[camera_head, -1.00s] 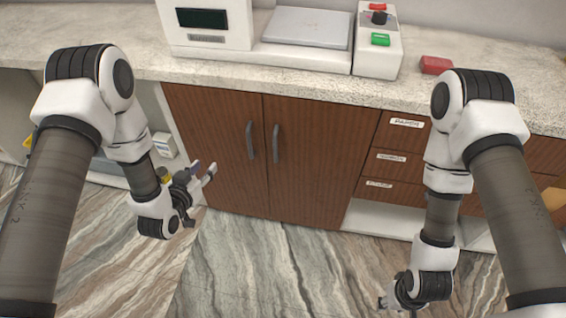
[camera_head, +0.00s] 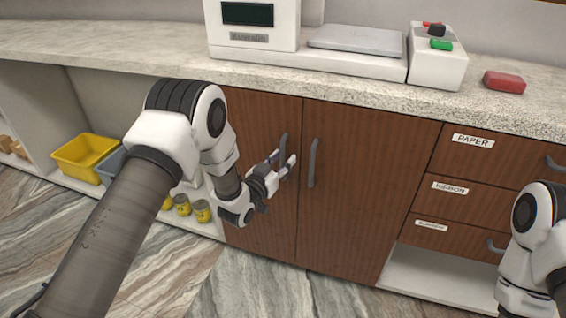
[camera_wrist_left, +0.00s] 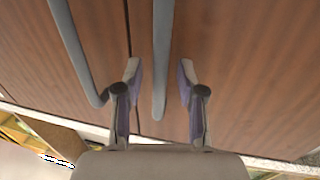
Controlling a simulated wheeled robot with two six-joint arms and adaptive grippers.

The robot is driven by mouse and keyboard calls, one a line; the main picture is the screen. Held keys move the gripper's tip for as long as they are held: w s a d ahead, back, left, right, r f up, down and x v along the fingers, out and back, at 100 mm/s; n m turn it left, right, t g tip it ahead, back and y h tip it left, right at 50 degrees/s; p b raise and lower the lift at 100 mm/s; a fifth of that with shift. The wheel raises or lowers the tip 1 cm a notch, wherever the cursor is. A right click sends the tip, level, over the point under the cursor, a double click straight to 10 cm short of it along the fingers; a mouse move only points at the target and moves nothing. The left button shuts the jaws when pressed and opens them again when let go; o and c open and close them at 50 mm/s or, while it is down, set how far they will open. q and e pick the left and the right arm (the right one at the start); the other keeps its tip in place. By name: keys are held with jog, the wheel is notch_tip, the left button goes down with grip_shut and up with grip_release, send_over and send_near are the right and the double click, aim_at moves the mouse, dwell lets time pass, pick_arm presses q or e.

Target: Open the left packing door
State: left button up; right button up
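The left packing door (camera_head: 255,125) is a brown wood panel, closed flush beside the right packing door (camera_head: 365,185). Its dark grey bar handle (camera_head: 284,143) stands near the gap between the doors. My left gripper (camera_head: 283,160) is at this handle with its fingers spread. In the left wrist view, one handle (camera_wrist_left: 161,60) runs between the open fingers of my left gripper (camera_wrist_left: 160,70), with space on both sides. The other handle (camera_wrist_left: 75,50) is left of the fingers there. My right gripper is out of view.
The counter (camera_head: 150,60) overhangs the doors and carries a scale (camera_head: 355,40) and a red block (camera_head: 503,82). Labelled drawers (camera_head: 480,160) are on the right. A yellow bin (camera_head: 85,153) and several cans (camera_head: 202,211) sit on the left shelf.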

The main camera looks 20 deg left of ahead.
pick_arm(q)
jog(key=shift+w, duration=0.15)
grip_shut()
